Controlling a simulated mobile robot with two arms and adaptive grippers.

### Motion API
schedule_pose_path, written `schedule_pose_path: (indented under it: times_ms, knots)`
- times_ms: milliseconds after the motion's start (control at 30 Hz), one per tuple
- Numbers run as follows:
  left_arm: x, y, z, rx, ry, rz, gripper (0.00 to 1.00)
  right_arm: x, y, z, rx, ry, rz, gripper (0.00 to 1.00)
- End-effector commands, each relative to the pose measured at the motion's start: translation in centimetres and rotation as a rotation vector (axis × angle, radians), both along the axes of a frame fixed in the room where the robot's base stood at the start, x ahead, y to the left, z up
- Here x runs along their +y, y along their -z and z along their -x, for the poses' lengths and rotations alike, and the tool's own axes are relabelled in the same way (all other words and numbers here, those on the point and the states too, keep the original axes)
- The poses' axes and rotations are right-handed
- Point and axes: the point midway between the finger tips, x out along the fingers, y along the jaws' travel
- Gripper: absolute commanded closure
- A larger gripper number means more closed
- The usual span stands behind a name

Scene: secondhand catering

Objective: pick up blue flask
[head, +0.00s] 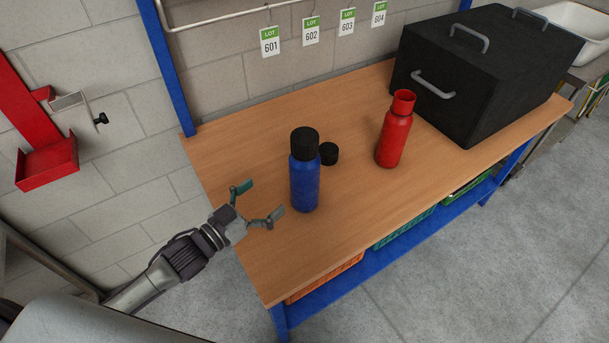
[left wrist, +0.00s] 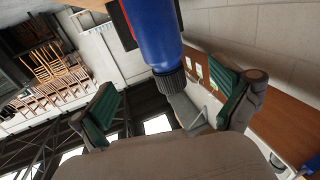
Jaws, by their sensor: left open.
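The blue flask (head: 305,186) with a black cap stands upright on the wooden bench. My left gripper (head: 261,200) is open and empty, just left of the flask, its fingers pointing toward it. A gap shows between fingertips and flask in the head view. In the left wrist view the blue flask (left wrist: 158,38) comes in from the top, its black cap toward the middle, between the open fingers of my left gripper (left wrist: 165,105). My right gripper is not in view.
A small black cap (head: 328,153) lies right behind the flask. A red flask (head: 395,135) stands farther right. A large black box (head: 480,75) fills the bench's far right. Lot tags (head: 311,31) hang from a rail above. The bench front is clear.

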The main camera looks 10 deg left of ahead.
Motion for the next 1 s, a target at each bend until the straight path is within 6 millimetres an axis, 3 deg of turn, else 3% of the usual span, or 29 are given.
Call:
schedule_pose_path:
  times_ms: [400, 633, 1000]
  knots:
    - [-3.7, -0.3, -6.3, -0.005, 0.0, 0.002, 0.0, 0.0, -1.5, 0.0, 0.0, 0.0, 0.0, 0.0]
    - [-4.5, -0.2, -7.7, -0.003, 0.0, 0.002, 0.0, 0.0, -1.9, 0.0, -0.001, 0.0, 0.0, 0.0]
    - [-6.6, 0.3, -11.6, -0.003, 0.001, 0.003, 0.0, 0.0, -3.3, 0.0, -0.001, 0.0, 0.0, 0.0]
